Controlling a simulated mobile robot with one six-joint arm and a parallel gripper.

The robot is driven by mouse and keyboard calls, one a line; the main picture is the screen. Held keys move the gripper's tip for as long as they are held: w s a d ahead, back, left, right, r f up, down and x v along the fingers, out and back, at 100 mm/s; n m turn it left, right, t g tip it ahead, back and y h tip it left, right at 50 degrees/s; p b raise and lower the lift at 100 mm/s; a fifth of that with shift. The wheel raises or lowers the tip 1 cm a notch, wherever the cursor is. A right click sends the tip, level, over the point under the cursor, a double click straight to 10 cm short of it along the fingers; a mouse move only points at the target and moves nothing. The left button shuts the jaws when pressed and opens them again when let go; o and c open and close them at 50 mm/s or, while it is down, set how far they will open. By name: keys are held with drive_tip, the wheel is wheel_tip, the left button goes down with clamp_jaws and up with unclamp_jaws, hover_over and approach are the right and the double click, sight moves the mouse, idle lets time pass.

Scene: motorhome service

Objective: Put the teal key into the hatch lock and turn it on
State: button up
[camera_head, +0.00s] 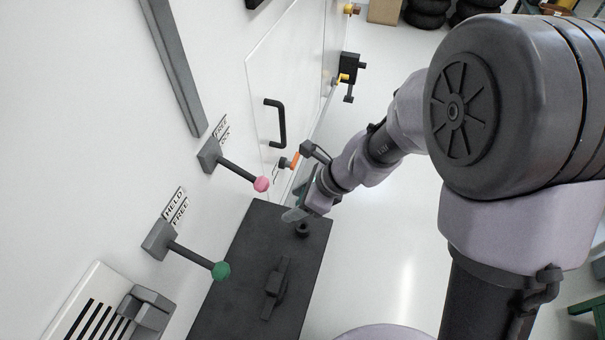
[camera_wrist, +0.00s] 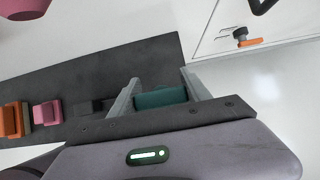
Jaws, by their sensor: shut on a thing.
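My gripper (camera_wrist: 160,92) is shut on a teal block, the teal key (camera_wrist: 161,98), which lies across between the two grey fingers. In the head view my gripper (camera_head: 296,212) is above the far end of the dark shelf, and the key there is too small to make out. The hatch is a white panel (camera_head: 290,75) with a black handle. Near its lower edge is a small dark fitting with an orange part (camera_head: 288,163), apparently the lock; it also shows in the wrist view (camera_wrist: 240,36). The gripper is apart from it.
The dark shelf (camera_head: 240,300) carries a black object (camera_head: 275,287); orange (camera_wrist: 13,119) and pink (camera_wrist: 46,113) blocks stand on it in the wrist view. Levers with pink (camera_head: 261,184) and green (camera_head: 221,270) knobs jut from the wall. Open floor lies right.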

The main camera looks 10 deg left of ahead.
drive_tip(key=shift+w+d+f+n+g, duration=0.2)
drive_tip(key=shift+n+g, duration=0.2)
drive_tip(key=shift+n, duration=0.3)
drive_tip(key=n, duration=0.1)
drive_tip(key=d+f+n+g+b, duration=0.1)
drive_tip(key=w+d+n+g, duration=0.1)
drive_tip(key=n, duration=0.1)
drive_tip(key=shift+f+h+b, duration=0.25)
drive_tip(key=shift+h+b, duration=0.05)
drive_tip(key=shift+b, duration=0.05)
drive_tip(key=d+n+g, duration=0.1)
drive_tip(key=d, duration=0.1)
drive_tip(key=d+f+n+g+h+b, duration=0.1)
drive_tip(key=d+n, duration=0.1)
drive_tip(key=w+d+f+n, duration=0.1)
drive_tip(key=d+n, duration=0.1)
drive_tip(key=shift+g+h, duration=0.4)
drive_tip(key=w+d+f+n+g+h+b, duration=0.1)
drive_tip(key=d+n+h, duration=0.3)
drive_tip(key=d, duration=1.2)
drive_tip(key=n+b, duration=0.1)
drive_tip(key=n, duration=0.3)
drive_tip(key=shift+w+d+f, duration=0.2)
drive_tip(key=shift+w+d, duration=0.05)
drive_tip(key=shift+w, duration=0.05)
